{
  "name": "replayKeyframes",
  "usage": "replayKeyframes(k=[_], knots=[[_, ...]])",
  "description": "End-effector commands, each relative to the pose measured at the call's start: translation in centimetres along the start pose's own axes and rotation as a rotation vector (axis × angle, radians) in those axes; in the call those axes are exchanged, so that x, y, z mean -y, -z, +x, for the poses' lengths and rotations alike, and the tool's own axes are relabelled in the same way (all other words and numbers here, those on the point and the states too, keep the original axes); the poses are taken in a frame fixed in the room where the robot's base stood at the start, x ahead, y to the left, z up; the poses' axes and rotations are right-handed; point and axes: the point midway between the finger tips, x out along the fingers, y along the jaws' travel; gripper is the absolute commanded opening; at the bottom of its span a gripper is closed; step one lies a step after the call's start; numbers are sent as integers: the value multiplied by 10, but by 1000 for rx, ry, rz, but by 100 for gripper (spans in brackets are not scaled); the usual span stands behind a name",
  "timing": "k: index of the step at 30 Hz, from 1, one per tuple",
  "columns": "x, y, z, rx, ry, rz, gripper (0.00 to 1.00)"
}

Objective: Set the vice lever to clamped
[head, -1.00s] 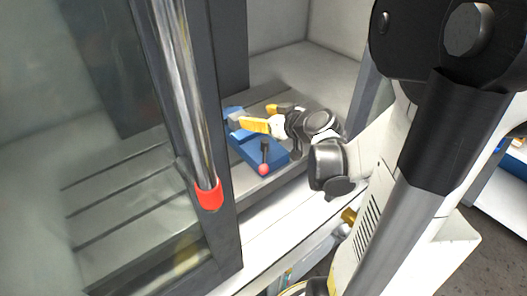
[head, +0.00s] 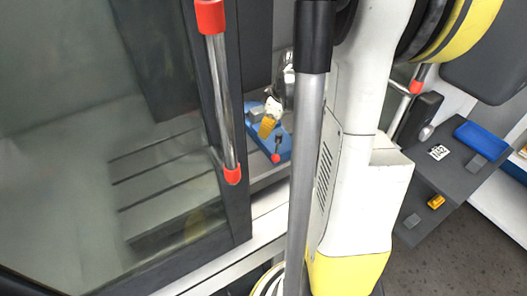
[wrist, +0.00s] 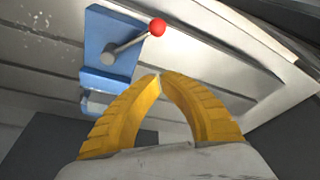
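The blue vice (wrist: 108,48) is fixed on the grey slatted bed inside the machine; in the head view it shows small (head: 286,149), partly hidden behind my arm. Its grey lever (wrist: 128,45) ends in a red ball knob (wrist: 157,26), which also shows in the head view (head: 276,158). In the wrist view the lever slants up and right from the vice to the knob. My gripper (wrist: 160,76) has yellow fingers with their tips together, nothing between them. The tips appear just below the knob in the wrist view, apart from it. In the head view my gripper (head: 266,128) is near the vice.
A glass door with a metal handle (head: 224,110) with red ends stands left of the opening. The door's dark frame edge (head: 232,200) is close to my arm. A dark cart (head: 455,165) with a blue tray (head: 483,138) stands at the right.

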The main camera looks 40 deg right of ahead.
Motion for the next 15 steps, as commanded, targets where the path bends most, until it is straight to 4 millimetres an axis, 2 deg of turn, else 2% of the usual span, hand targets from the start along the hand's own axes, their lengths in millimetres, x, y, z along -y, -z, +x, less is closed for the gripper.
replayKeyframes(k=[5,8,15], knots=[[0,0,5,-1,0,0,0],[0,0,17,-2,0,0,0],[0,0,68,-3,0,-2,0]])
